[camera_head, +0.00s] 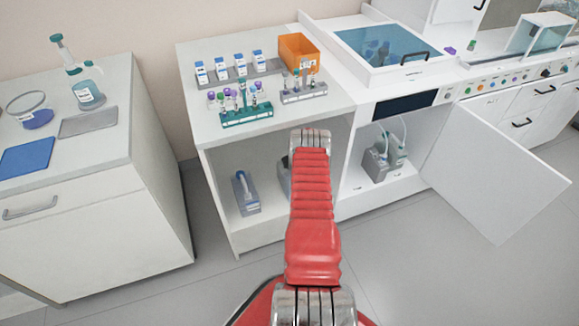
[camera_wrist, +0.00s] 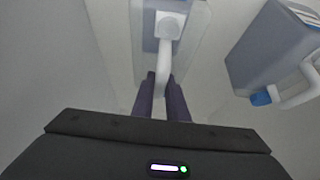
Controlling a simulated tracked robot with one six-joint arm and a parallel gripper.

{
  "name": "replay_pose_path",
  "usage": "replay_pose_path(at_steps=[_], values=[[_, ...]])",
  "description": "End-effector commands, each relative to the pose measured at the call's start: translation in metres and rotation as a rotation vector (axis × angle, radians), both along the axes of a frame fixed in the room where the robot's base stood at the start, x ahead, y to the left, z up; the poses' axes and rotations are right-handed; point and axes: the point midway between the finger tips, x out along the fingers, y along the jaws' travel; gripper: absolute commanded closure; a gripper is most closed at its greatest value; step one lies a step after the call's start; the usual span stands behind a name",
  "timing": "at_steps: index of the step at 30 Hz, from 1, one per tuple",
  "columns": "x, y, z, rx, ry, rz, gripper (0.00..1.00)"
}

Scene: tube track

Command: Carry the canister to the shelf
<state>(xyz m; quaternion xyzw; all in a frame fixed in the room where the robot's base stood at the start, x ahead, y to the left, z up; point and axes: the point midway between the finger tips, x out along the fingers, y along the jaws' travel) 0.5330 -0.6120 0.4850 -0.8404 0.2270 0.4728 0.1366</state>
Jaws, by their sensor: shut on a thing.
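In the wrist view my gripper (camera_wrist: 165,106) is shut on the white handle of a grey-blue canister (camera_wrist: 148,40). The handle runs down from a pale cap into the dark fingers. A second canister (camera_wrist: 275,55), grey-blue with a blue cap and white handle, stands close by on the right. In the head view my red arm hides my gripper.
The bench top (camera_head: 195,70) carries tube racks (camera_head: 246,116), white bottles and an orange bin (camera_head: 300,53). A cabinet on the right holds grey containers with tubes (camera_head: 383,157). Its open door (camera_head: 495,175) sticks out over the floor. A separate counter (camera_head: 125,130) stands left; floor in front is clear.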

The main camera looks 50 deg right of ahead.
Motion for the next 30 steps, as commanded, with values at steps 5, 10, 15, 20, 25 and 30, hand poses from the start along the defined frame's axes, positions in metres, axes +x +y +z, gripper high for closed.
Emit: replay_pose_path(at_steps=[5,10,15,20,25,30], values=[[-0.0009,0.0000,-0.0016,-0.001,-0.001,-0.001,1.00],[-0.0008,0.0002,-0.0015,-0.001,-0.001,-0.001,1.00],[-0.0007,0.0003,-0.0017,-0.001,-0.001,0.000,1.00],[-0.0007,0.0005,-0.0035,-0.001,-0.001,0.000,1.00],[-0.0004,0.0004,-0.0057,-0.001,-0.001,0.001,1.00],[-0.0003,0.0005,-0.0074,-0.001,-0.001,0.001,1.00]])
